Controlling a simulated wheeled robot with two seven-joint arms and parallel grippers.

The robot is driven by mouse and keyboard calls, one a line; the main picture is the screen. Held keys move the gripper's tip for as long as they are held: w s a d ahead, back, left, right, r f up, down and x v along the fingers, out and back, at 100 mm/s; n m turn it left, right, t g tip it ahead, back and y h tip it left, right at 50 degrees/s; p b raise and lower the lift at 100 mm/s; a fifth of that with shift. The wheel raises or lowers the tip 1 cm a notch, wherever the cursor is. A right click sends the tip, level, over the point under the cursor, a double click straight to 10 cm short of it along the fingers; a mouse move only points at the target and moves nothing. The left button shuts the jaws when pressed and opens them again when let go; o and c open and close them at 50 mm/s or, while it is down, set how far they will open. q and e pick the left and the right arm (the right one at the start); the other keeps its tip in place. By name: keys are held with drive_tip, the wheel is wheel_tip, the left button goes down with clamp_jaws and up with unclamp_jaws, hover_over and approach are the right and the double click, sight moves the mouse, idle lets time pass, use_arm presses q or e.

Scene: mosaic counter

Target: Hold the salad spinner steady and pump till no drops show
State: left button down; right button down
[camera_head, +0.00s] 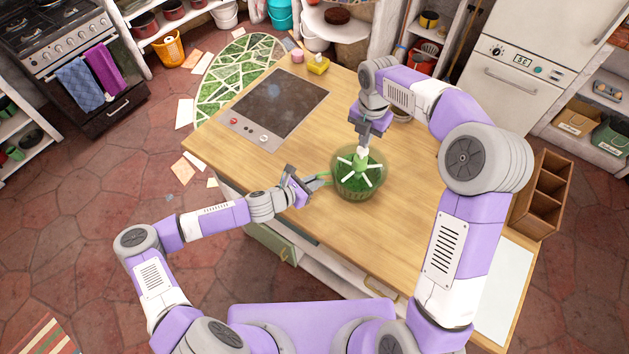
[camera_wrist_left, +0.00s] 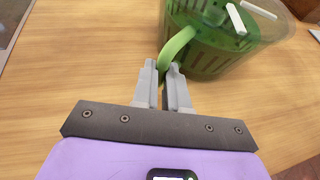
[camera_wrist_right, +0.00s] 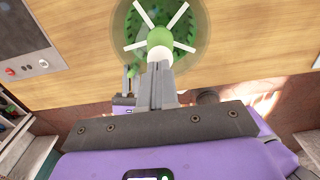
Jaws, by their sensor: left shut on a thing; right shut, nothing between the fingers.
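The salad spinner (camera_head: 346,187) stands upright on the wooden counter, a clear bowl with a green basket and a lid with white spokes. In the head view my left gripper (camera_head: 318,181) is at its left side. In the left wrist view the left gripper (camera_wrist_left: 167,80) is shut on the green handle (camera_wrist_left: 177,45) of the spinner (camera_wrist_left: 215,55). My right gripper (camera_head: 362,150) is shut and empty, over the green and white knob (camera_head: 359,162) at the lid's centre. In the right wrist view its fingertips (camera_wrist_right: 158,65) meet the knob (camera_wrist_right: 160,37); contact cannot be told. I cannot make out drops.
A dark cooktop (camera_head: 278,103) lies at the left of the counter (camera_head: 400,230). A yellow sponge-like block (camera_head: 318,65) is at the back edge. A bowl (camera_head: 401,114) sits behind my right arm. A wooden divided box (camera_head: 543,195) is at the right. The counter in front of the spinner is clear.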

idle(0.4)
drive_tip(key=shift+f, duration=0.55)
idle(0.8)
drive_tip(key=shift+f, duration=0.15)
idle(0.6)
drive_tip(key=shift+f, duration=1.2)
drive_tip(key=shift+r, duration=1.3)
